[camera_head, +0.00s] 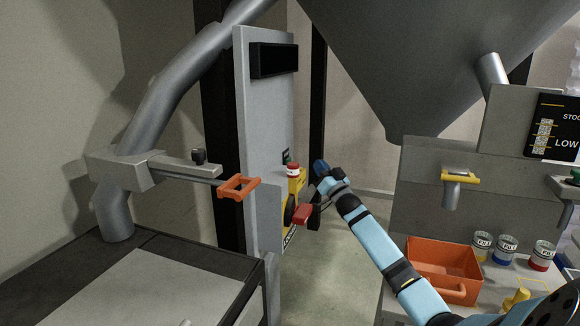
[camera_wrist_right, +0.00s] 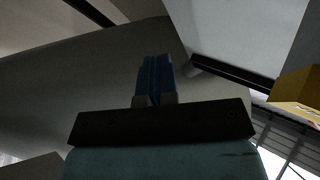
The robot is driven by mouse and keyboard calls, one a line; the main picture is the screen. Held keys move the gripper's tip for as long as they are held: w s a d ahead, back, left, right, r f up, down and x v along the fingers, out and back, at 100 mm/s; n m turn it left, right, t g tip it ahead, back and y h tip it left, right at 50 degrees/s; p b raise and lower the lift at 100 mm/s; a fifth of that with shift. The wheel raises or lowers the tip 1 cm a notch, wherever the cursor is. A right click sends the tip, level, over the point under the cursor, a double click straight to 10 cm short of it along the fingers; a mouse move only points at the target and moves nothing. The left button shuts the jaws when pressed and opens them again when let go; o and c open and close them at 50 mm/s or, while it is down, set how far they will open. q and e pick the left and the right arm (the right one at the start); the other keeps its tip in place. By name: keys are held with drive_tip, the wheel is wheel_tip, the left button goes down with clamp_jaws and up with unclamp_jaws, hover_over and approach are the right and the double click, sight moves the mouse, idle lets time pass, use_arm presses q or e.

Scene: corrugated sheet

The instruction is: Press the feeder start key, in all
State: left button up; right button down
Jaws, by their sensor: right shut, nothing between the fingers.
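I cannot make out for sure which part is the feeder start key. A small dark fitting with a greenish part (camera_head: 286,156) sits at the right edge of the grey upright panel (camera_head: 258,130). Just below it, a red knob (camera_head: 293,169) tops a yellow box (camera_head: 299,183). My right gripper (camera_head: 320,166) has blue fingers, shut and empty, a little right of the red knob; I cannot tell if they touch anything. In the right wrist view the shut fingers (camera_wrist_right: 155,75) point up, with a yellow block (camera_wrist_right: 298,88) at the right edge. My left gripper is out of view.
A red lever (camera_head: 306,214) is below my right gripper. An orange handle (camera_head: 238,187) sticks out left of the panel. A large grey hopper (camera_head: 420,60) hangs above. An orange bin (camera_head: 440,258) and several "FILL" jars (camera_head: 506,246) stand at the right.

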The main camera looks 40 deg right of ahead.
use_arm(q)
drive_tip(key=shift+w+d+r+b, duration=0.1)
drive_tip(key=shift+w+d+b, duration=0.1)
drive_tip(key=shift+b, duration=0.45)
use_arm(e)
drive_tip(key=w+a, duration=0.2)
drive_tip(key=w, duration=0.3)
drive_tip(key=shift+w+a, duration=0.25)
drive_tip(key=shift+a, duration=0.15)
idle(0.4)
drive_tip(key=shift+w, duration=0.1)
idle(0.6)
drive_tip(key=shift+w+a, duration=0.15)
drive_tip(key=shift+w, duration=0.1)
